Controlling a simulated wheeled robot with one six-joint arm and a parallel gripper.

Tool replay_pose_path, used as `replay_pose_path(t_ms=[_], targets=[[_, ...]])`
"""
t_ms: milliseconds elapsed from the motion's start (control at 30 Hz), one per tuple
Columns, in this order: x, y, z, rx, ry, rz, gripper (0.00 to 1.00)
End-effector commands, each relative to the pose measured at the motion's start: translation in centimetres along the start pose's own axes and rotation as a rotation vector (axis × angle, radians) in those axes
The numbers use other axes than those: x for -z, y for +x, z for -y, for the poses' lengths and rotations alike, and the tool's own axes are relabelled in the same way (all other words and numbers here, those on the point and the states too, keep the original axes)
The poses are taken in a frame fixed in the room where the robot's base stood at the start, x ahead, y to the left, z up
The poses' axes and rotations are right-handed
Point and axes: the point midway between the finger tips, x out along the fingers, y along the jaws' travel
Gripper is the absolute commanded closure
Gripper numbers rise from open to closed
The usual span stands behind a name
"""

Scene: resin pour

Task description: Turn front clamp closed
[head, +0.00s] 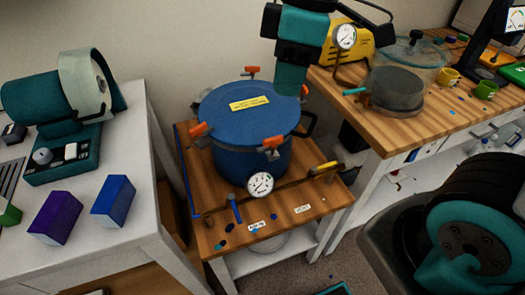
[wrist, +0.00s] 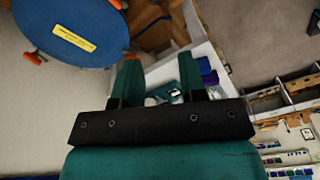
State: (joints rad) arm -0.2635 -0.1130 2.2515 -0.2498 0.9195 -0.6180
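The blue pressure pot (head: 250,155) stands upright on a wooden bench, its blue lid (head: 228,115) bearing a yellow label. Orange clamp handles sit around the rim: the front clamp (head: 271,143), a left one (head: 199,129), a back one (head: 252,70) and a right one (head: 304,90). The front handle appears to stick outward. My gripper (head: 290,92) is above the lid's right rear, apart from the front clamp. In the wrist view my gripper (wrist: 159,65) is open and empty, its fingers spread. The lid (wrist: 65,30) lies at upper left there, beside the fingers.
A pressure gauge (head: 260,184) and a yellow-handled lever (head: 323,168) are at the pot's front. A white table (head: 120,205) with a teal machine (head: 60,110) stands left. A wooden bench (head: 400,135) with a clear vessel (head: 396,90) and a yellow machine (head: 345,42) stands right.

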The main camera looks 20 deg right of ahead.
Motion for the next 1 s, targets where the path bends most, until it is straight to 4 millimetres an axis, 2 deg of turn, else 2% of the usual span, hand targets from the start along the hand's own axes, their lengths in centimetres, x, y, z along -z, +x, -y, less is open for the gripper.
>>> replay_pose_path(t_ms=[33, 100, 200, 300, 467, 567, 1000], targets=[[0.2, 2.4, -2.1, -0.014, -0.087, 0.032, 0.62], [0.7, 3.3, -4.5, -0.024, -0.211, 0.078, 0.62], [1.1, 4.0, -7.0, -0.025, -0.35, 0.127, 0.62], [1.4, 4.3, -8.4, -0.019, -0.437, 0.154, 0.62], [1.4, 5.1, -9.1, -0.011, -0.485, 0.169, 0.62], [1.2, 6.7, -9.1, -0.009, -0.484, 0.17, 0.62], [-0.4, 16.5, -9.5, -0.009, -0.483, 0.169, 0.62]])
